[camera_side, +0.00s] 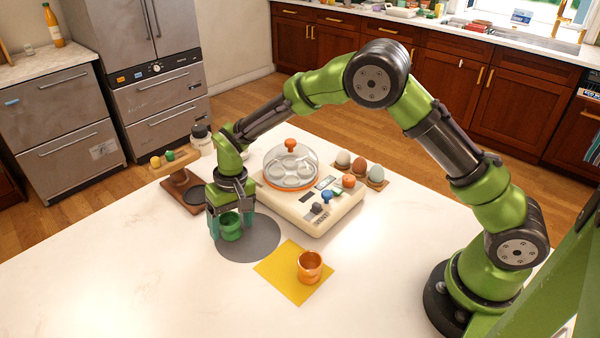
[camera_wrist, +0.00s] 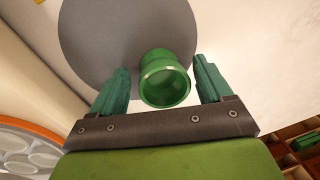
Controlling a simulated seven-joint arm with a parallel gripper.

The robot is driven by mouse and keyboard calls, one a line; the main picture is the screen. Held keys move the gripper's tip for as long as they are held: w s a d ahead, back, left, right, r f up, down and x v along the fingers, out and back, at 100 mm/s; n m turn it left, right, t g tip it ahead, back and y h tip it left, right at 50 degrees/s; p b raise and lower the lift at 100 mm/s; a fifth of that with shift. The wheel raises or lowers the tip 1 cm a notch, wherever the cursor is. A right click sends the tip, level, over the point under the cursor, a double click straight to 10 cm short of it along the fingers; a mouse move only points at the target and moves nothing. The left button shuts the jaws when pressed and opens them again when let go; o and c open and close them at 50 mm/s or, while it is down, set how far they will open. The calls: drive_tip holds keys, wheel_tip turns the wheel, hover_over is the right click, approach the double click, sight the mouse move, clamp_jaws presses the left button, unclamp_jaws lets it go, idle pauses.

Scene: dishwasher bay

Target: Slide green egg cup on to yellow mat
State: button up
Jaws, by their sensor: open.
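The green egg cup (camera_side: 231,228) stands upright on the round grey mat (camera_side: 252,246), toward its left side. In the wrist view the green egg cup (camera_wrist: 165,82) shows between the two teal fingers, with a gap on each side. My gripper (camera_side: 230,226) is open and low around the cup; the wrist view shows the fingertips of my gripper (camera_wrist: 162,78) spread apart. The yellow mat (camera_side: 284,281) lies to the right and nearer the camera, close to the grey mat. An orange cup (camera_side: 309,267) stands on the right part of the yellow mat.
A cream egg cooker (camera_side: 318,207) with a clear dome stands behind the mats. Several eggs sit on a wooden holder (camera_side: 372,184) behind it. A wooden stand (camera_side: 184,190) is left of my gripper. The front tabletop (camera_side: 150,290) is clear.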

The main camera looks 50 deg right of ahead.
drive_tip(key=c, duration=1.1)
drive_tip(key=shift+s+d, duration=0.15)
drive_tip(key=shift+s, duration=2.15)
drive_tip(key=shift+s+d, duration=0.2)
drive_tip(key=shift+s, duration=2.1)
drive_tip(key=shift+s+d, duration=0.15)
drive_tip(key=shift+s, duration=2.15)
drive_tip(key=o, duration=1.2)
drive_tip(key=shift+c, duration=0.2)
drive_tip(key=shift+w, duration=0.1)
drive_tip(key=shift+r, duration=0.1)
wheel_tip(320, 180, up, 16)
drive_tip(key=d, duration=0.2)
drive_tip(key=shift+s+d+r, duration=0.15)
drive_tip(key=shift+s+r, duration=0.05)
drive_tip(key=shift+r, duration=0.05)
